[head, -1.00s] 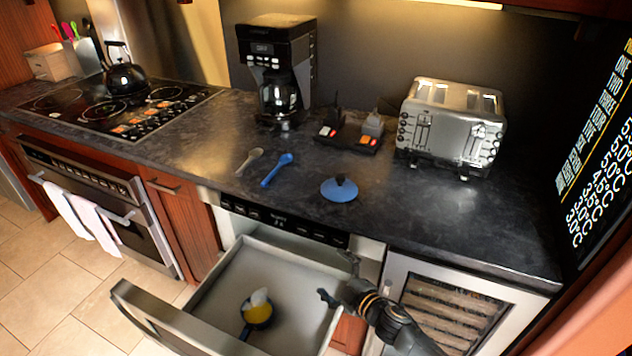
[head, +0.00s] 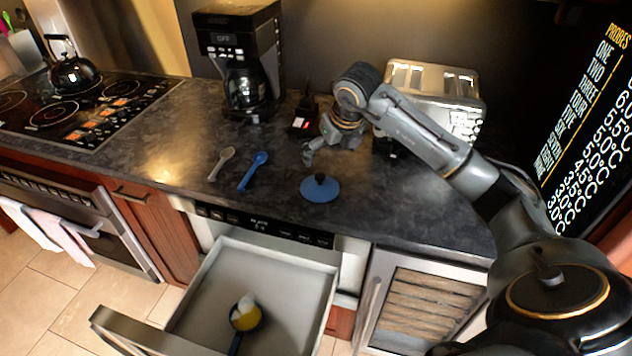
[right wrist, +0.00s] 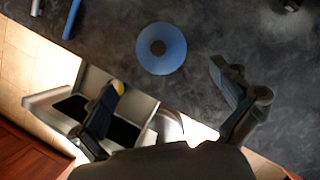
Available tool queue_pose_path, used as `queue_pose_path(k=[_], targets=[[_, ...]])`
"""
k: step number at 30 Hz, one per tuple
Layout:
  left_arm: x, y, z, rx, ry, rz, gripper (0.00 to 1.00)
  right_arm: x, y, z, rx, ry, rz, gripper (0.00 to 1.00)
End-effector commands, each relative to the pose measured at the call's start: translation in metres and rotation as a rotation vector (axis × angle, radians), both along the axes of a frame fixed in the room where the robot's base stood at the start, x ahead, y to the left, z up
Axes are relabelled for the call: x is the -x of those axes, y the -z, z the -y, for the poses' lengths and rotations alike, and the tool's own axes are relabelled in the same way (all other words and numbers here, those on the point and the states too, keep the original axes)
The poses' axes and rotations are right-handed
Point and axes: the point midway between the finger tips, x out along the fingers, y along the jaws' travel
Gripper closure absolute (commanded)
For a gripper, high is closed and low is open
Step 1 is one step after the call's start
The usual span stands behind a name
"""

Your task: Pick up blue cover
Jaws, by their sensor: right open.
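The blue cover (head: 320,188) is a round blue lid with a dark knob, lying flat on the dark counter near its front edge. In the right wrist view the blue cover (right wrist: 161,48) shows from above, ahead of the fingers and between their lines. My right gripper (head: 311,150) is above the counter, behind the cover in the head view, apart from it. Its two fingers (right wrist: 165,90) are spread open with nothing between them. My left gripper is not in view.
The microwave drawer (head: 213,253) is pulled out below the counter, with a small pan (head: 246,318) holding something yellow and white inside. A blue spoon (head: 253,171) and a grey spoon (head: 221,164) lie left of the cover. A coffee maker (head: 240,60) and toaster (head: 437,80) stand behind.

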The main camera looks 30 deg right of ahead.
Motion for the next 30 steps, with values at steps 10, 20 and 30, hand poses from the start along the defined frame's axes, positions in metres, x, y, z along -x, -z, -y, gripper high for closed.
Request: queue_pose_path(k=[10, 20, 30], targets=[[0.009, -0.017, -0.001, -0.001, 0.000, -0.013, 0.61, -0.023, 0.058, 0.000, -0.005, -0.002, -0.005, 0.00], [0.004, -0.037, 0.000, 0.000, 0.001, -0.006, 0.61, -0.032, 0.087, -0.001, -0.007, -0.003, -0.007, 0.00], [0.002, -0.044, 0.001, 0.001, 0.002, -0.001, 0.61, -0.043, 0.117, 0.001, -0.005, -0.004, -0.003, 0.00]])
